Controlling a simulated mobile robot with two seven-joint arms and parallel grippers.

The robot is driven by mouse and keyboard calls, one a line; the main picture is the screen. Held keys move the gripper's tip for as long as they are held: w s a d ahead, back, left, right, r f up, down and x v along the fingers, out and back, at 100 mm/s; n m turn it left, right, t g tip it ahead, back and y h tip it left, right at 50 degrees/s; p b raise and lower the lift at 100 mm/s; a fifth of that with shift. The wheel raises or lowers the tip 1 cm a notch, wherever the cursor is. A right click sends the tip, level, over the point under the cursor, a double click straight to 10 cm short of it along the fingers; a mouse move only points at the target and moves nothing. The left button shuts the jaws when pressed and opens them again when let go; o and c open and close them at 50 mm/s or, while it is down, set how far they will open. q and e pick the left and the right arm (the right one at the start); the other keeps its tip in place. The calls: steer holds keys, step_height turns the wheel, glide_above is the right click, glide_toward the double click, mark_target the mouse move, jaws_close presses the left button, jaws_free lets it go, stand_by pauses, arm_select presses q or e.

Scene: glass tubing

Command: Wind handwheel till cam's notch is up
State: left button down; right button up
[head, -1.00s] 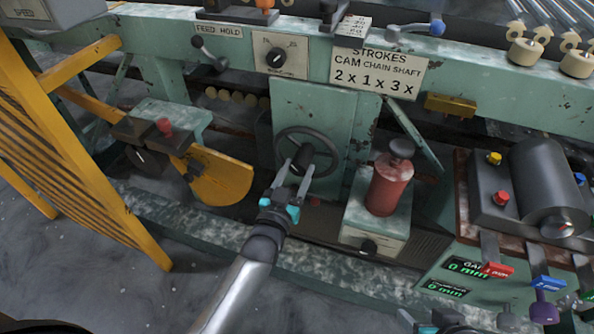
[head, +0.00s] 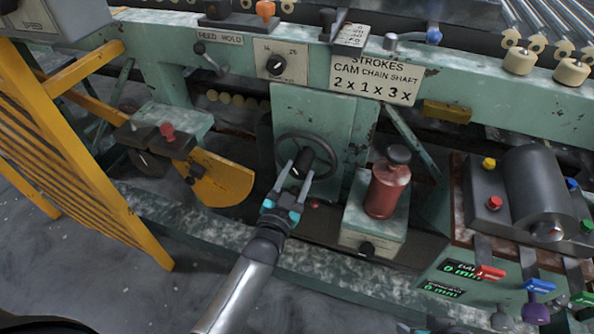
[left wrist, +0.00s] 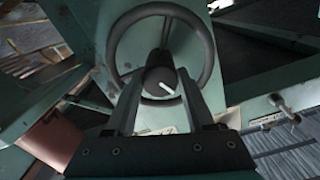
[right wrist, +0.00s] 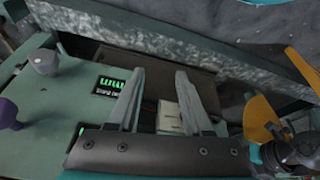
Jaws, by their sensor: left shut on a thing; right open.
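The fingers lie on either side of this knob. I cannot make out the cam or its notch in these views; a plate (head: 374,82) reads "STROKES CAM CHAIN SHAFT 2x 1x 3x". My right gripper (right wrist: 161,75) is open, with nothing between its fingers.
A red bottle (head: 386,192) on a green block stands right of the handwheel. A yellow sector plate (head: 222,184) hangs to its left, beside a yellow slatted guard (head: 75,150). A console (head: 455,250) with coloured levers and a dark cylinder (head: 545,190) is at the right.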

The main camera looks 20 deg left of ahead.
arm_select(q)
steer(key=shift+m+p, duration=0.45)
steer(key=shift+m, duration=2.05)
arm_select(e)
steer(key=shift+s+f+g, duration=0.15)
steer(key=shift+f+g, duration=0.15)
steer(key=shift+f, duration=1.55)
arm_select(q)
steer(key=shift+c, duration=1.3)
jaws_free()
steer(key=shift+p, duration=0.3)
steer(key=shift+s, duration=0.25)
steer(key=s+p, duration=0.4)
steer(key=s, duration=1)
steer(key=shift+s+a+p, duration=0.25)
steer(key=shift+s+p, duration=0.1)
steer(key=shift+s, duration=0.05)
arm_select(e)
steer(key=s+d+f+g, duration=0.1)
steer(key=s+f, duration=0.3)
steer(key=f, duration=0.5)
steer(key=shift+s+d+f, duration=0.15)
steer(key=shift+f, duration=0.05)
